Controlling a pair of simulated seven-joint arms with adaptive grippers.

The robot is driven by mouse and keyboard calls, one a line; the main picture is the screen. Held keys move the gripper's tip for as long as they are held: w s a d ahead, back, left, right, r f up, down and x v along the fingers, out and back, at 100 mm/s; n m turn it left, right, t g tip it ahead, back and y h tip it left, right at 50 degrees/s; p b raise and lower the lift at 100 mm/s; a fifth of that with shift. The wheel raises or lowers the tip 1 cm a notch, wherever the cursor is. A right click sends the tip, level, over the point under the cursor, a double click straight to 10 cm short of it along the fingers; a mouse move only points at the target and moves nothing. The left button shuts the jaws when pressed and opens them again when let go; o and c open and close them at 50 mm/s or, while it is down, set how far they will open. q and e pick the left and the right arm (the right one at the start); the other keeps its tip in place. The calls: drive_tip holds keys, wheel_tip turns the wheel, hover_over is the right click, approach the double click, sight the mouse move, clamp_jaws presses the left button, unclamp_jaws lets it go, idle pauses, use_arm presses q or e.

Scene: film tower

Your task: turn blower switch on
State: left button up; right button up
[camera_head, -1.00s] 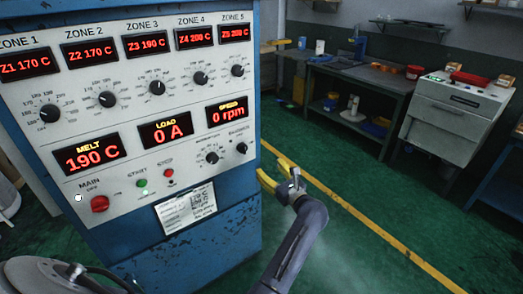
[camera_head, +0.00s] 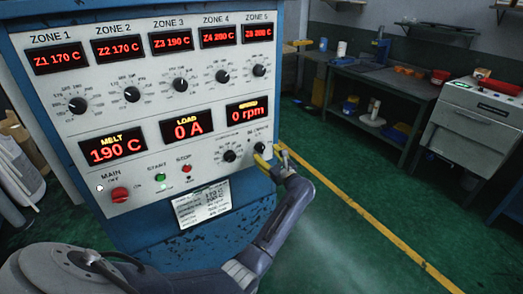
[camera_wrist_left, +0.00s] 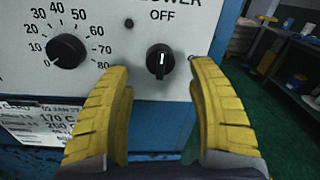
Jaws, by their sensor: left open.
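The blower switch (camera_wrist_left: 159,61) is a black rotary knob with a white mark on the white panel, under the words "LOWER" and "OFF". Its white mark stands about upright, toward "OFF". In the head view the blower switch (camera_head: 260,148) is at the panel's lower right. My left gripper (camera_head: 267,158) is beside it there. In the left wrist view my left gripper (camera_wrist_left: 162,75) has its yellow fingers apart, one on each side of the switch. I cannot tell whether they touch it. My right gripper is not in view.
A dial (camera_wrist_left: 66,52) numbered up to 80 sits left of the switch. The white control panel (camera_head: 205,110) also carries zone displays, knobs and a red main switch (camera_head: 120,194). A paper label (camera_head: 202,202) hangs below. Green floor (camera_head: 340,250) lies open to the right.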

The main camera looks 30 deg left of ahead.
sight(263, 150)
use_arm(q)
drive_tip(key=shift+x, duration=2.3)
clamp_jaws()
